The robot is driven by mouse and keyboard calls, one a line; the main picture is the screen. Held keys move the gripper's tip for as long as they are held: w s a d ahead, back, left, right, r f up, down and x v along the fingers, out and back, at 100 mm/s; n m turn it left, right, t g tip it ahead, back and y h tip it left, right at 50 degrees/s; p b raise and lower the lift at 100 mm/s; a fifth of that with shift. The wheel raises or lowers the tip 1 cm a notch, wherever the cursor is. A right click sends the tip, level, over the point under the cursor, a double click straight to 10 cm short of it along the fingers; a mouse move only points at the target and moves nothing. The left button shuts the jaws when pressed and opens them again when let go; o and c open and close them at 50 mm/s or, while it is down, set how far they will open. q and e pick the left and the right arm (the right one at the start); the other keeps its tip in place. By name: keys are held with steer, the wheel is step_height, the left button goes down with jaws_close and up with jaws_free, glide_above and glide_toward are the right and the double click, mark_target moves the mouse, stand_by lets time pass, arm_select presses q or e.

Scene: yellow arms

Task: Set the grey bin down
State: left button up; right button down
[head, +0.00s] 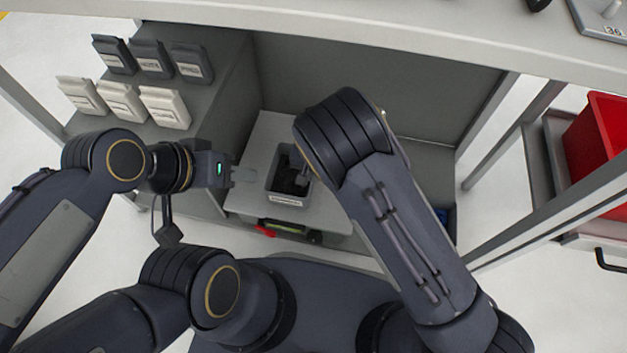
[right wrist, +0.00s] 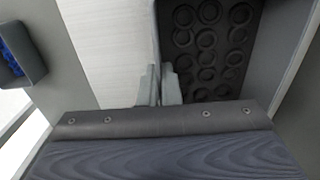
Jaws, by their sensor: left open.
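The grey bin (head: 284,195) is at the middle of the head view, over a pale shelf board (head: 262,143), with a label on its front and dark contents. I cannot tell whether its base touches the board. My right gripper (head: 301,174) reaches down at the bin's right side, partly hidden by my arm. In the right wrist view its fingers (right wrist: 159,78) stand on either side of the bin's wall (right wrist: 156,42), closed on it. Dark ring shapes show inside the bin. My left gripper (head: 229,169) is open and empty, left of the bin.
White and dark grey labelled bins (head: 122,101) stand in rows on the upper-left cabinet. A bench top (head: 400,42) overhangs at the back. A red crate (head: 600,145) is at the right. Green and red items (head: 285,231) lie below the pale board.

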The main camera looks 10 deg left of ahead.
arm_select(q)
steer(key=shift+f+b, duration=0.45)
steer(key=shift+f, duration=0.45)
arm_select(e)
steer(key=shift+f, duration=1.35)
steer(key=shift+f, duration=0.15)
steer(key=c, duration=1.6)
jaws_free()
steer(key=shift+c, duration=0.2)
arm_select(q)
steer(key=shift+f, duration=0.1)
step_height(320, 180, up, 5)
steer(key=p, duration=0.5)
arm_select(e)
step_height(320, 180, up, 12)
steer(key=shift+s+r, duration=0.1)
steer(key=shift+r, duration=0.05)
